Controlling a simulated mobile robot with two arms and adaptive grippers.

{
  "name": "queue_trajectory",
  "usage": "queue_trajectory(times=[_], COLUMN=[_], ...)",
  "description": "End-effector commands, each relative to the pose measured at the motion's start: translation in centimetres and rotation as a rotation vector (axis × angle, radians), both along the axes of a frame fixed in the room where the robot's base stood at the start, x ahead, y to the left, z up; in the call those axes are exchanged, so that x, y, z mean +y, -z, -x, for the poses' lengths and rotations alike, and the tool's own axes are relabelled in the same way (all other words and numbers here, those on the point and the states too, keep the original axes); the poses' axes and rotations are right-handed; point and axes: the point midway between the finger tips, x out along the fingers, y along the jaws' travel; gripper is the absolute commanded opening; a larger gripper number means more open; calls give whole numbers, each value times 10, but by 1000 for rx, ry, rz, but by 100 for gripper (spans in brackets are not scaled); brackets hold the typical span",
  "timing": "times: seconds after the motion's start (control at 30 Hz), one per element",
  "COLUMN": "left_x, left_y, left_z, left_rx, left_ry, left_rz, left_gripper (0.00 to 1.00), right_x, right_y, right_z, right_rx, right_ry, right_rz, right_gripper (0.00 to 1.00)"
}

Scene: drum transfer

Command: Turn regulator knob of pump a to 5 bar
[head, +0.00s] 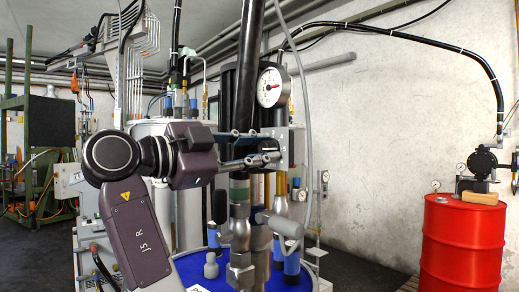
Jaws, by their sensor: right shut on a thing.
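My right arm crosses the middle of the head view. Its gripper (262,161) reaches right, with its fingers closed at a grey box (289,148) on the pump column. The fingers are shut on what appears to be the regulator knob, which they mostly hide. A round white pressure gauge (271,87) with a red needle sits above the gripper; its scale is too small to read. The pump (239,215) is an upright metal column standing over a drum with a blue top (190,268). My left gripper is not in view.
A grey hose (306,120) hangs close to the right of the gauge. Blue-capped fittings and a handle (285,226) stand below the gripper. A red drum (462,245) with a small black pump (482,160) stands at the far right. Green shelving (52,125) is at the left.

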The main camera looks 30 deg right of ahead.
Motion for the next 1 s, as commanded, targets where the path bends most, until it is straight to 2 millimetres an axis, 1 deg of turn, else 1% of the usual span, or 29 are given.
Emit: queue_trajectory(times=[0.13, 0.17, 0.3, 0.57, 0.67, 0.77, 1.0], left_x=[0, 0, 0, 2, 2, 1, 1], left_y=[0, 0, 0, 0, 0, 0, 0], left_z=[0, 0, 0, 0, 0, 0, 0], left_rx=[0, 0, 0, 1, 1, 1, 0], left_ry=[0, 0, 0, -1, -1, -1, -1], left_rz=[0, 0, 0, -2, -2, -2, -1], left_gripper=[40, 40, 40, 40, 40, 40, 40], right_x=[-1, -1, 0, 0, 6, 20, 71], right_y=[0, 0, 0, 0, 0, 1, 2], right_z=[0, 0, 0, 0, 0, 1, 5], right_rx=[1, 1, 1, 2, 2, 3, 3], right_ry=[-1, -1, 0, -1, -2, -4, -3], right_rz=[-1, -1, 0, 1, 1, 1, 3], right_gripper=[0, 27, 41, 41, 41, 41, 41])
